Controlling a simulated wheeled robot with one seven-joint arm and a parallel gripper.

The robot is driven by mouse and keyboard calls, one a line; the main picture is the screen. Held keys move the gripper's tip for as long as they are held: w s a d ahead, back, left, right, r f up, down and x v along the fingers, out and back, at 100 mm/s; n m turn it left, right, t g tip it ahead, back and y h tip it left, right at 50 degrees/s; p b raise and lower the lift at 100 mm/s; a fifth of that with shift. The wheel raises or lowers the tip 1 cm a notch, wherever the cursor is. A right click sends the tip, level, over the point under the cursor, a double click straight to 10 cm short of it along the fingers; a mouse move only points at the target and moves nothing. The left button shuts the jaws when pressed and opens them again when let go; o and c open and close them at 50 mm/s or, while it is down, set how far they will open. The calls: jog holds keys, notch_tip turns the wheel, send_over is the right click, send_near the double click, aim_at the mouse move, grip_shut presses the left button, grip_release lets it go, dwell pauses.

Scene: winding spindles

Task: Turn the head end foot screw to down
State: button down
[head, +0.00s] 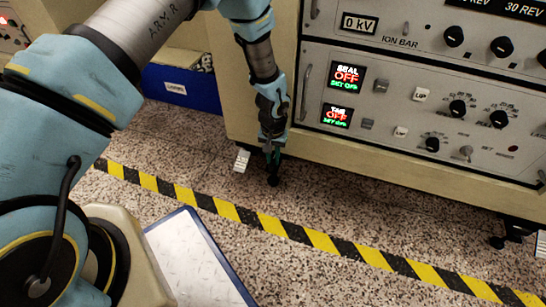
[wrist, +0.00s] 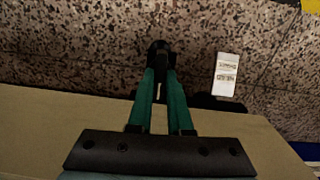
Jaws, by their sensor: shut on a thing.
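The head end foot screw (head: 273,181) is a small black foot under the near left corner of the machine cabinet (head: 232,95), by the terrazzo floor. My gripper (head: 272,158) reaches down to it along the cabinet corner. In the wrist view, the green fingers of my gripper (wrist: 160,70) come together on the dark knob of the foot screw (wrist: 159,50). The fingers hide part of the screw, and its thread and turn position cannot be read. A small white tag (head: 241,160) stands beside it; the tag also shows in the wrist view (wrist: 227,74), its print too small to read.
A control panel (head: 412,115) with knobs and lit displays is on the cabinet front. A blue bin (head: 180,88) stands at the left. Yellow-black floor tape (head: 265,222) crosses the floor. Another black foot (head: 498,242) is at the right.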

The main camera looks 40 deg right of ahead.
jog(key=shift+m, duration=0.3)
jog(key=m+p, duration=0.3)
jog(key=shift+r, duration=0.15)
jog(key=m+p, duration=0.2)
jog(key=m, duration=0.3)
jog(key=shift+m, duration=0.4)
jog(key=m+p, duration=0.2)
jog(key=m, duration=0.2)
jog(key=shift+m, duration=0.3)
jog(key=shift+m+p, duration=0.5)
jog(key=shift+m, duration=1.8)
jog(key=c, duration=0.8)
grip_release()
jog(key=shift+c, duration=0.2)
